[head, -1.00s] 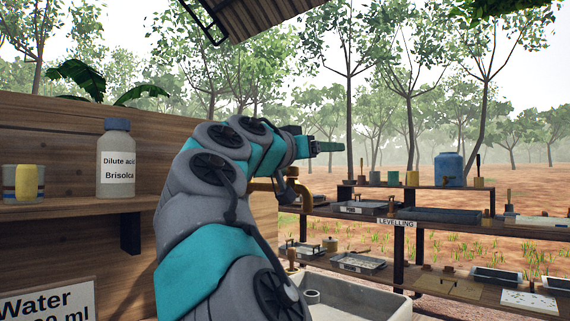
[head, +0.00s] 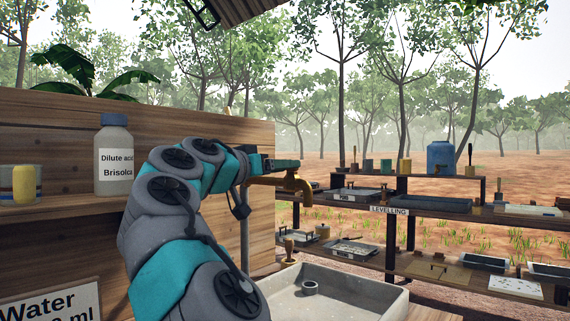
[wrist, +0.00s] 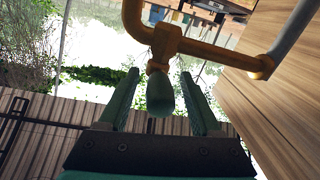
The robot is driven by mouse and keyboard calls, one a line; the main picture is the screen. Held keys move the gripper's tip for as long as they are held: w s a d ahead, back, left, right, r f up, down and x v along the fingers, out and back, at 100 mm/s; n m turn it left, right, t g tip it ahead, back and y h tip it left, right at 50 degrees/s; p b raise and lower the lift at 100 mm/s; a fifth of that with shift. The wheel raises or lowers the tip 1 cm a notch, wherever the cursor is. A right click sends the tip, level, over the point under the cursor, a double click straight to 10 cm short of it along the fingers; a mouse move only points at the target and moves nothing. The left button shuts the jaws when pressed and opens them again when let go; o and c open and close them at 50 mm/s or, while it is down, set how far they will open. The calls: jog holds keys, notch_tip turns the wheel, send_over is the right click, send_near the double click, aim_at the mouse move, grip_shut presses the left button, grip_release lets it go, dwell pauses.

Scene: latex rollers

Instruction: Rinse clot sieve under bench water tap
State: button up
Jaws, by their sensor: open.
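The brass tap (head: 292,183) stands out over the bench basin (head: 375,304) in the head view. My gripper (head: 288,163) is just above the tap's spout, pointing right. In the wrist view the tap (wrist: 166,42) is ahead, and my open gripper (wrist: 160,75) has a finger on each side of a dark green rounded knob (wrist: 160,97). The knob appears to be the tap's handle; I cannot tell whether the fingers touch it. No water shows at the spout.
A rack marked LEVELLING (head: 389,211) with several trays stands at the right.

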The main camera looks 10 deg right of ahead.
jog(key=shift+x, duration=1.15)
jog(key=shift+r, duration=0.1)
jog(key=c, duration=1)
grip_shut()
jog(key=shift+a, duration=0.1)
